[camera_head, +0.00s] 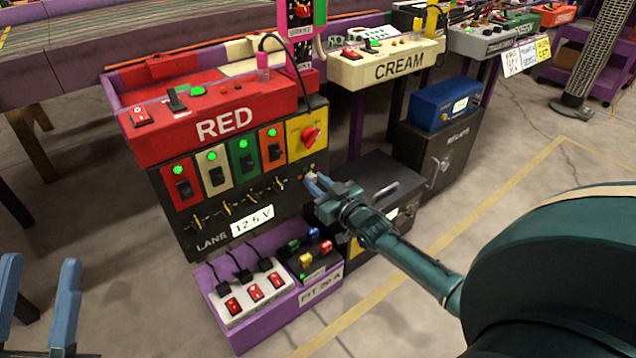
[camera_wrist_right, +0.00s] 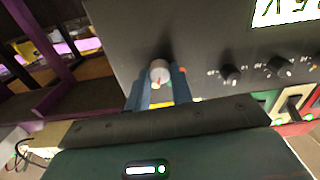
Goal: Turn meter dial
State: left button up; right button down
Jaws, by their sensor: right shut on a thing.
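The black LANE panel (camera_head: 184,226) stands below the red RED box (camera_head: 222,120) in the head view. My right gripper (camera_head: 316,186) is at the panel's lower right part, below a red rotary knob (camera_head: 311,134) on a yellow plate. In the right wrist view its blue fingers stand either side of a pale grey round dial (camera_wrist_right: 159,69) with a small orange mark, and are shut on it. In the head view the gripper mostly hides this dial. My left gripper (camera_head: 38,300) is open and empty at the lower left edge, away from the panel.
Several small black knobs with yellow pointers (camera_head: 240,203) line the panel beside a 12.5 V label (camera_head: 252,220). A purple tray (camera_head: 236,337) with switches sits below. A dark cabinet (camera_head: 385,175) stands behind my right gripper. The floor at lower left is clear.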

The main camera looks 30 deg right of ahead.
jog(key=n+p, duration=0.2)
jog(key=n, duration=0.1)
jog(key=shift+r, duration=0.1)
pick_arm(q)
jog(key=shift+s+d+f+n+g+y+p, duration=0.1)
jog(key=shift+s+f+n+g+y+p, duration=0.15)
jog(key=shift+f+n+y, duration=0.55)
jog(key=shift+s+d+f+n+g+y+p, duration=0.15)
jog(key=shift+f+n+g+y, duration=0.3)
jog(key=shift+f, duration=0.5)
jog(key=shift+s+d+f+n+g+y+p, duration=0.1)
jog(key=shift+s+f+n+g+y+p, duration=0.15)
jog(key=shift+f+n+y, duration=0.55)
pick_arm(e)
jog(key=shift+n, duration=2.7)
pick_arm(q)
jog(key=shift+w, duration=0.1)
jog(key=shift+r+h, duration=0.1)
jog(key=shift+h, duration=0.25)
pick_arm(e)
jog(key=c, duration=1.2)
grip_release()
jog(key=shift+c, duration=0.2)
